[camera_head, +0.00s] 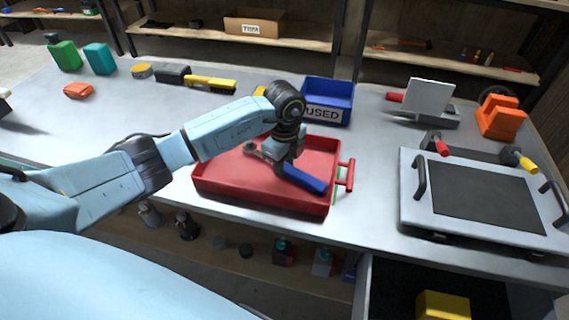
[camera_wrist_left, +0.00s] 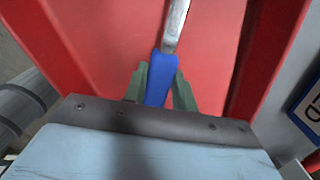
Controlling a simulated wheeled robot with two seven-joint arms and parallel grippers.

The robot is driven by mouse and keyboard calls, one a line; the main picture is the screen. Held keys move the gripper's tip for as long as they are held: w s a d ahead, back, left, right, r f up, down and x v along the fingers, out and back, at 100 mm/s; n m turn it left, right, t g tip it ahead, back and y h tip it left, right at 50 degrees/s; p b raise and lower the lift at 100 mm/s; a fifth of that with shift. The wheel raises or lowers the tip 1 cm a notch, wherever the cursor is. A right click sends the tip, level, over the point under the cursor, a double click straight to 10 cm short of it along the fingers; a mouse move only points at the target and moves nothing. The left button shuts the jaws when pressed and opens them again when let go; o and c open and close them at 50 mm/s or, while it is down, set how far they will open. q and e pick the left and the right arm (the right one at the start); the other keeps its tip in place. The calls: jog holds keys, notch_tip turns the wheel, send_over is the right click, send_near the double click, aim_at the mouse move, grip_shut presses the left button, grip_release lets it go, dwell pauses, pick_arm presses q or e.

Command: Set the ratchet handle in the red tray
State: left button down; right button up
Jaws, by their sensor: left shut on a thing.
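The red tray (camera_head: 225,186) sits on the grey bench in the middle of the head view. My left gripper (camera_head: 284,168) is over the tray, pointing down, and is shut on the ratchet handle. The ratchet's blue grip (camera_head: 305,181) sticks out to the right of the gripper, and its metal head (camera_head: 252,149) shows to the left. In the left wrist view the blue grip (camera_wrist_left: 159,80) is between the green fingers, with the metal shaft (camera_wrist_left: 176,22) beyond and red tray surface (camera_wrist_left: 110,35) behind. I cannot tell whether the ratchet touches the tray floor. My right gripper is not in view.
A blue bin (camera_head: 328,98) labelled USED stands behind the tray. A grey case with a dark panel (camera_head: 485,193) lies to the right, and an orange block (camera_head: 500,118) stands behind it. A yellow-handled brush (camera_head: 210,83) and green box (camera_head: 66,56) are at back left.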

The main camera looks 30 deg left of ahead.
pick_arm(q)
jog(key=c, duration=1.5)
grip_release()
jog(key=shift+s+f, duration=0.2)
jog(key=shift+f, duration=0.2)
jog(key=o, duration=0.4)
jog(key=shift+f, duration=0.15)
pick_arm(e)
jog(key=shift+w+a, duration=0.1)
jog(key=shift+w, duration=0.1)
pick_arm(q)
notch_tip(320, 180, up, 2)
jog(key=shift+r+p, duration=0.2)
jog(key=shift+p, duration=0.2)
notch_tip(320, 180, up, 6)
jog(key=shift+w+r+p, duration=0.15)
jog(key=shift+r+p, duration=0.1)
jog(key=shift+p, duration=0.3)
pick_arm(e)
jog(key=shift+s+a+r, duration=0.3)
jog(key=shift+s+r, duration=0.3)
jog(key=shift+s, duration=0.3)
